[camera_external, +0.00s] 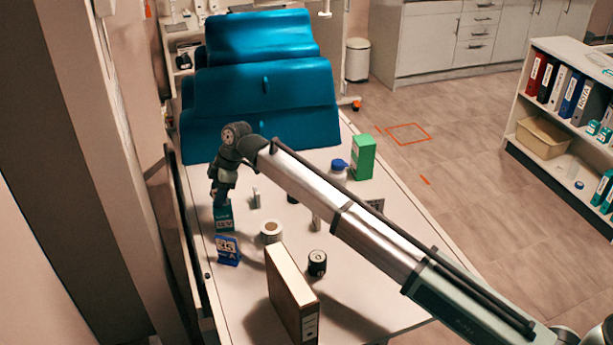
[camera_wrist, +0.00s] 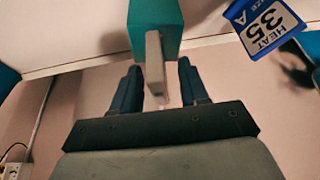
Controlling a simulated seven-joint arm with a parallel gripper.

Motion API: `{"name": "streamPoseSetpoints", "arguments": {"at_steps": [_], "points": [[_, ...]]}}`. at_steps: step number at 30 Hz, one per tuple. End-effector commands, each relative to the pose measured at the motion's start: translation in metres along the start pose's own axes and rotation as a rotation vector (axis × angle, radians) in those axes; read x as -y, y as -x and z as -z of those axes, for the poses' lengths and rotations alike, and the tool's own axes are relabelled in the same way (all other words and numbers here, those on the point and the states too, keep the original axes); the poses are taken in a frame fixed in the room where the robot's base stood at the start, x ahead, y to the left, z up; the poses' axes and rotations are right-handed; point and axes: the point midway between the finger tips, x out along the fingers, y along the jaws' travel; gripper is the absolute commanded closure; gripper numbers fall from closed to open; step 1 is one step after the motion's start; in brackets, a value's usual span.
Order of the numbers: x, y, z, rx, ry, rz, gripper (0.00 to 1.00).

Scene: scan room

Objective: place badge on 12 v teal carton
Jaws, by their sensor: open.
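The teal carton marked 12 V (camera_external: 224,220) stands near the left edge of the white table. My gripper (camera_external: 217,197) is directly over it, pointing down. In the wrist view the teal carton (camera_wrist: 155,20) fills the top middle. A thin pale grey piece, probably the badge (camera_wrist: 154,58), lies between the fingertips and overlaps the carton's end. My gripper (camera_wrist: 158,75) is open, with a visible gap on each side of this piece. I cannot tell whether the piece touches the carton. The piece cannot be made out in the external view.
A tape roll (camera_external: 271,232), a black cylinder (camera_external: 317,262), a tall binder-like box (camera_external: 291,292) and a green box (camera_external: 363,157) share the table. A blue chair (camera_external: 265,105) is behind.

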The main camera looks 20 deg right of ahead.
Motion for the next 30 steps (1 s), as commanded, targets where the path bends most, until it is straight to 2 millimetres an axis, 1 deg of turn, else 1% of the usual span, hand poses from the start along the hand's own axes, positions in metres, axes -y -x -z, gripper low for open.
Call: {"name": "streamPoseSetpoints", "arguments": {"at_steps": [5, 15, 18, 21, 24, 30], "points": [[-0.001, 0.021, 0.0, -0.001, 0.0, -0.003, 0.56], [-0.001, 0.083, 0.001, -0.001, 0.0, -0.002, 0.56], [-0.001, 0.098, 0.0, -0.001, 0.0, -0.001, 0.56], [-0.001, 0.109, 0.0, -0.001, 0.0, -0.002, 0.56], [0.0, 0.116, 0.0, -0.001, 0.0, -0.001, 0.56], [0.0, 0.121, 0.0, 0.0, 0.0, 0.0, 0.56]]}}
